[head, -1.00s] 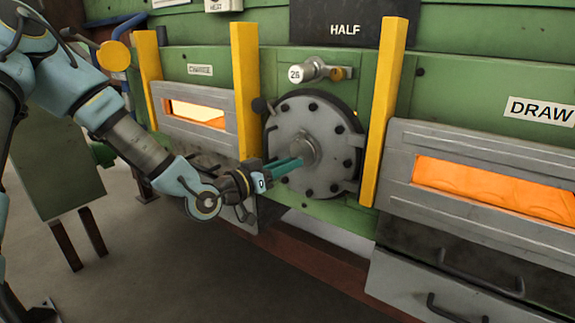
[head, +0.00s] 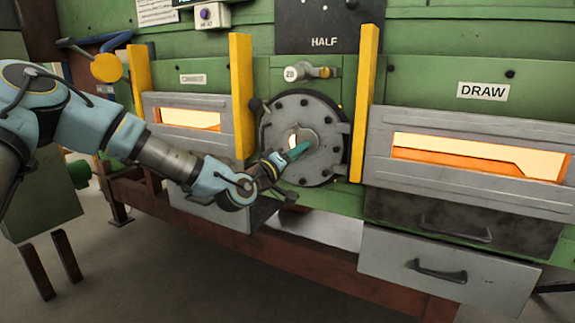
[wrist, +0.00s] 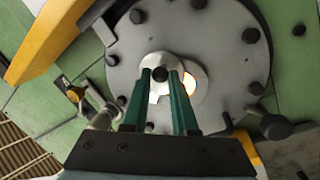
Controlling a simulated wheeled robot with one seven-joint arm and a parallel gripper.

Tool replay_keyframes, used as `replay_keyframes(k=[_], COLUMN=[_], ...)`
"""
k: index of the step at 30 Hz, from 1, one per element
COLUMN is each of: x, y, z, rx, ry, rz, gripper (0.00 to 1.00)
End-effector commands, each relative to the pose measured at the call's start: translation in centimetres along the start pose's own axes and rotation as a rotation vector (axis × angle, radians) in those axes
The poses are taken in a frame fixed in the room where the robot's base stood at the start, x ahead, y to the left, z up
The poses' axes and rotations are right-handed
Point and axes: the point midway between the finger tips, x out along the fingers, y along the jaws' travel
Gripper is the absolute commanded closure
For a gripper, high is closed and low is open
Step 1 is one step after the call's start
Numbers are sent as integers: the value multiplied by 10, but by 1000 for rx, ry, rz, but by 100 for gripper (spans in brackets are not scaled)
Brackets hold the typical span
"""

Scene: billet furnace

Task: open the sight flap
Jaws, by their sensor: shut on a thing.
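The sight flap (wrist: 158,60) is a small pale grey disc at the middle of the round bolted door (head: 285,112). In the wrist view its dark knob (wrist: 160,73) sits between the fingertips of my gripper (wrist: 166,76). The flap is swung partly aside, and a bright glowing sight hole (wrist: 189,83) shows beside it. The glow also shows in the head view, left of centre on the door. In the head view my gripper (head: 300,150), with teal fingers, reaches the door's centre from the lower left. It is shut on the knob; the fingers hide part of the flap.
Yellow posts (head: 241,95) and (head: 363,100) flank the round door. Glowing slots show in the charge door (head: 160,103) at left and the draw door (head: 385,175) at right. A valve fitting (head: 310,72) sits above. Grey drawers (head: 385,268) stand low at right.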

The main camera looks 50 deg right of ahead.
Motion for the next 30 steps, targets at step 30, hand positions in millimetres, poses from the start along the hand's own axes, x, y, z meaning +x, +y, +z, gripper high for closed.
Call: replay_keyframes(k=[30], x=[10], y=[54], z=[-12], rx=[-950], ry=[187], rz=[37], gripper=[100])
